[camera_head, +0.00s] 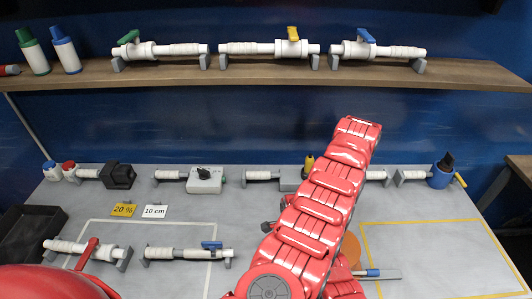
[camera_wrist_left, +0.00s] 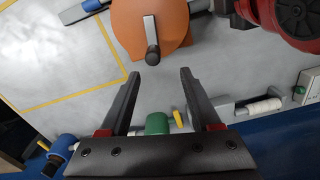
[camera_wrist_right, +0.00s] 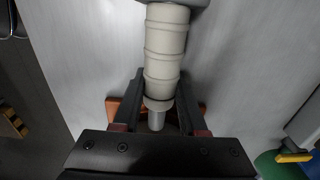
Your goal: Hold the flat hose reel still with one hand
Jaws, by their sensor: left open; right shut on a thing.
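The flat orange hose reel (camera_wrist_left: 125,25) lies on the grey table at the top of the left wrist view, with a dark crank knob (camera_wrist_left: 152,52) on its near edge. In the head view only a sliver of the reel (camera_head: 350,246) shows behind a red arm. My left gripper (camera_wrist_left: 160,72) is open and empty, with the knob just beyond its fingertips. My right gripper (camera_wrist_right: 160,80) is shut on a cream ribbed cylinder (camera_wrist_right: 165,50); an orange part (camera_wrist_right: 114,108) shows below it. Neither gripper is visible in the head view.
A yellow outline (camera_head: 440,222) marks the table's right side, mostly clear. Pipe assemblies with valves, such as the blue-handled one (camera_head: 185,253), lie at the left. A row of fittings with a grey-white box (camera_head: 205,180) runs along the back. A wooden shelf (camera_head: 90,72) holds more pipes.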

